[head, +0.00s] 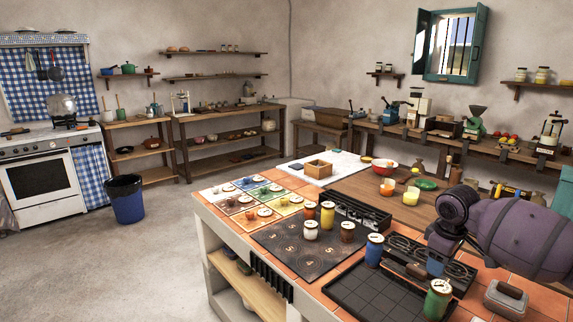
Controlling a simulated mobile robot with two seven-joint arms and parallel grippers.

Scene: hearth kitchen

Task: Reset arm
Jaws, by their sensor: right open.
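My right arm comes in from the right edge above the tiled counter. Its dark gripper (442,258) points down over the counter's right part and is open, with nothing seen held in it. The fingertips are small and partly lost against the dark stove grate behind them. A blue jar (374,251) stands to the left of the gripper, and a green jar (438,300) stands below it in the picture, at the dark gridded tray (378,292). My left gripper is not in view.
A dark mat (283,243) carries several jars, including a yellow one (327,214). A grey block (506,298) sits at front right. Open floor lies left of the counter.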

